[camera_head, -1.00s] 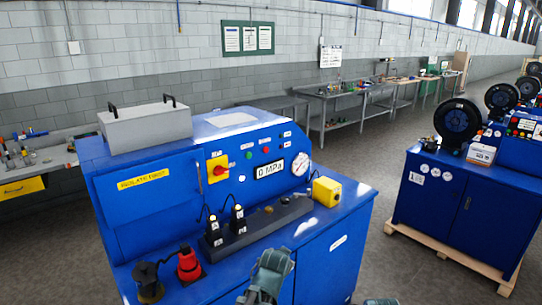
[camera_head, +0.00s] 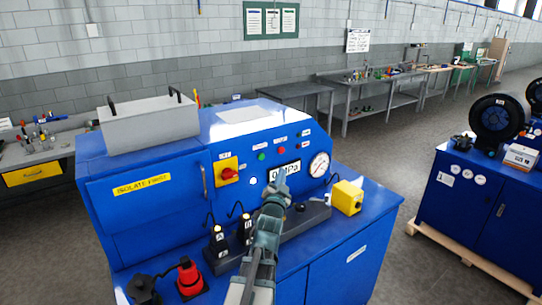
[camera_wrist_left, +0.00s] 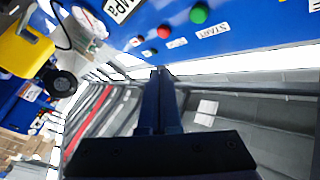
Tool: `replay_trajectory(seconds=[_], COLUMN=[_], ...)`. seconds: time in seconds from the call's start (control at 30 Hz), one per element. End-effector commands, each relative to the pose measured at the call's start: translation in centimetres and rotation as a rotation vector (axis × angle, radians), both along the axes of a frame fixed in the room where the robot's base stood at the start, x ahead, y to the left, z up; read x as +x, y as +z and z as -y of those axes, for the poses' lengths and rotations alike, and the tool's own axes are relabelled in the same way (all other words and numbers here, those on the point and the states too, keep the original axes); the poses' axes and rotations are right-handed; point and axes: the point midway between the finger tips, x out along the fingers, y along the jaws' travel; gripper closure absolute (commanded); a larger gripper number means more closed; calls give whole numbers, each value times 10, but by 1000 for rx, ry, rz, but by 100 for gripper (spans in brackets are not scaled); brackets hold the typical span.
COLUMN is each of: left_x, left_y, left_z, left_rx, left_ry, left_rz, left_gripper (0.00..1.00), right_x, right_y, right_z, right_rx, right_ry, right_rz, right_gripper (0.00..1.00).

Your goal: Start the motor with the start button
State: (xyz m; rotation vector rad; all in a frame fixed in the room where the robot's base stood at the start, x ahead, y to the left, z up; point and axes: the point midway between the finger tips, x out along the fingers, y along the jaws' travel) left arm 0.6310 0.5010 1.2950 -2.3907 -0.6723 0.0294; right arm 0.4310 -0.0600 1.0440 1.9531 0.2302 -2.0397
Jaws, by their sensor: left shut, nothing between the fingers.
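The blue machine's panel (camera_head: 230,160) carries a small green button (camera_head: 262,155) with a red button (camera_head: 281,150) to its right. In the left wrist view the green button (camera_wrist_left: 200,13) sits beside a START label (camera_wrist_left: 212,30), with the red button (camera_wrist_left: 164,31) to its left. My left gripper (camera_head: 279,178) is shut and empty in front of the panel, overlapping the pressure display (camera_head: 291,169) and hiding part of it. In the wrist view its fingertips (camera_wrist_left: 160,72) are apart from the green button, below and left of it. My right gripper is out of view.
A red rotary switch on a yellow plate (camera_head: 228,172) is left of the buttons and a gauge (camera_head: 319,165) right. A yellow box (camera_head: 347,197), black crimper parts (camera_head: 219,240) and a red plug (camera_head: 189,277) stand on the ledge below.

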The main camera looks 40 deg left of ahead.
Motion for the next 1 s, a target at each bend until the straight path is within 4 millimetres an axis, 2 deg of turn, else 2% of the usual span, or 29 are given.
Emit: replay_trajectory(seconds=[0.27, 0.43, 1.0], left_x=[0, 3, 22], left_y=[0, 0, 0], left_z=[0, -7, -72], left_rx=[0, 1, -2], left_ry=[0, 2, 1], left_rz=[0, -1, -1], left_gripper=[100, 100, 100], right_x=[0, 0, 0], right_y=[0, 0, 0], right_z=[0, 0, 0], right_rx=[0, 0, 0], right_ry=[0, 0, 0], right_rz=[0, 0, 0], right_gripper=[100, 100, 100])
